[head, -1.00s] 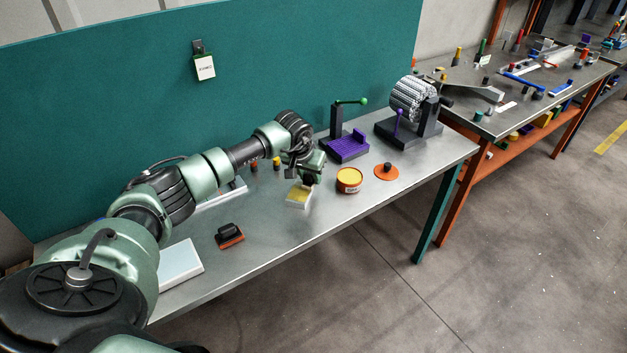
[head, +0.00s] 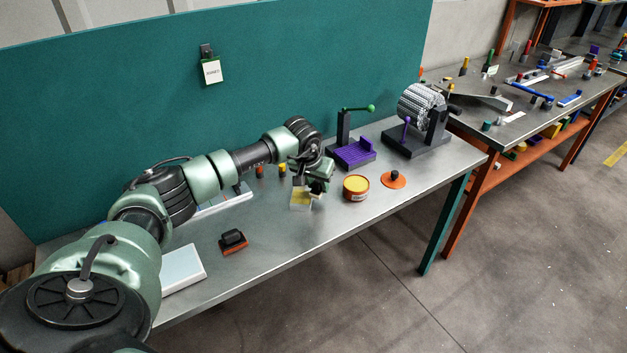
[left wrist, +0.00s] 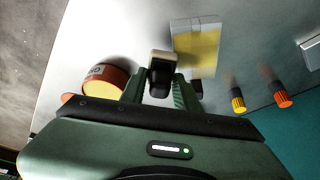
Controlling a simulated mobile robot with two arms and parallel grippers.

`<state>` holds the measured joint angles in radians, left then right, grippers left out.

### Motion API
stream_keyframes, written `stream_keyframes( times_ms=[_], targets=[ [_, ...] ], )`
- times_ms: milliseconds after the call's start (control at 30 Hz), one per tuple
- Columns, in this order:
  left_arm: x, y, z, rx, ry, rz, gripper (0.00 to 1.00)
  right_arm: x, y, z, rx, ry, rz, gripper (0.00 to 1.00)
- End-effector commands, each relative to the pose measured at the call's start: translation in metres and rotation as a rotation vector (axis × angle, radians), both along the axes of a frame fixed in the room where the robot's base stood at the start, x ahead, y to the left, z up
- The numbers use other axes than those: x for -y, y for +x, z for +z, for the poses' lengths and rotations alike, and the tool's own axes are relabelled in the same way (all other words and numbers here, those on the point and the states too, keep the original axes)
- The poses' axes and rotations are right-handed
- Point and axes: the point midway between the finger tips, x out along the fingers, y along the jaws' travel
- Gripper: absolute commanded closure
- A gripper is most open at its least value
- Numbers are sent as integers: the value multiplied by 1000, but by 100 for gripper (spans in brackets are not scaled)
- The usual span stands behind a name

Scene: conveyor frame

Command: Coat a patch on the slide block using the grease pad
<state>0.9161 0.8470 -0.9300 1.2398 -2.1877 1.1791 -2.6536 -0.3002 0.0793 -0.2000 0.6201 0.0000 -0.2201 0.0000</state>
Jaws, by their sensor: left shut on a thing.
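The slide block (head: 301,200), pale with a yellow patch on its top, lies on the bench below my left gripper. It also shows in the left wrist view (left wrist: 207,22), where yellow covers most of its face. My left gripper (head: 314,183) is shut on a small dark pad with a cream face, which I take as the grease pad (left wrist: 160,76). The pad is at the block's tin-side edge; I cannot tell whether it touches. An open orange tin (head: 356,188) with yellow contents stands just right of the gripper. My right gripper is not in view.
An orange disc with a black knob (head: 394,180) lies right of the tin. A purple fixture (head: 352,153) and a ribbed drum (head: 420,104) stand behind. A black-and-orange hand tool (head: 233,241) and a pale flat block (head: 182,269) lie nearer. The bench front is clear.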

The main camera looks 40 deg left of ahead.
Motion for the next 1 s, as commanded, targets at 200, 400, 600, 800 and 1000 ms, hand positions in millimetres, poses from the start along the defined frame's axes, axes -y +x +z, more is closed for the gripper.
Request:
stream_keyframes(
  times_ms=[200, 400, 600, 800, 1000],
  targets=[
    [13, -1, 0, 1, 0, -3, 100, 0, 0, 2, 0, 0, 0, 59],
    [30, -3, -1, 1, -1, -2, 100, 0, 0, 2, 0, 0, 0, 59],
    [35, -4, -2, 1, 0, -1, 100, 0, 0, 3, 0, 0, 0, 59],
    [34, -4, -1, 1, -1, 0, 100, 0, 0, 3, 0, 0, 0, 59],
    [34, -4, 9, 1, -1, 0, 100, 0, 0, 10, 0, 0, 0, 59]
  ],
)
